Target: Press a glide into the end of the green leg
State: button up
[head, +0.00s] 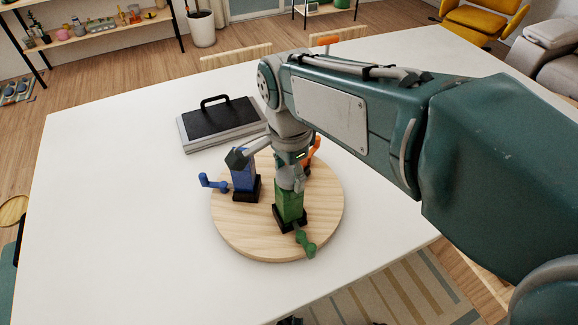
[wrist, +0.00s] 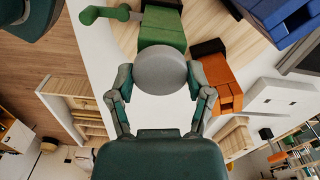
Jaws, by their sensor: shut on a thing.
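The green leg (head: 289,203) stands upright in a black base on a round wooden board (head: 235,238), with a green crank at its front. It also shows in the wrist view (wrist: 162,28). My gripper (head: 291,180) is directly above the green leg's top end, pointing down. In the wrist view its two fingers (wrist: 160,88) are shut on a round grey glide (wrist: 160,68). The glide overlaps the end of the green leg in that view. I cannot tell whether they touch.
A blue leg (head: 243,178) with a crank stands left of the green one. An orange leg (wrist: 222,82) stands behind, mostly hidden by my arm in the head view. A grey case with a black handled lid (head: 218,120) lies at the back. The white table's left side is clear.

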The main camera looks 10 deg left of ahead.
aim_at(288, 174)
jog(key=shift+f, duration=0.35)
jog(key=o, duration=0.9)
notch_tip(288, 174, up, 12)
jog(key=shift+a+f, duration=0.1)
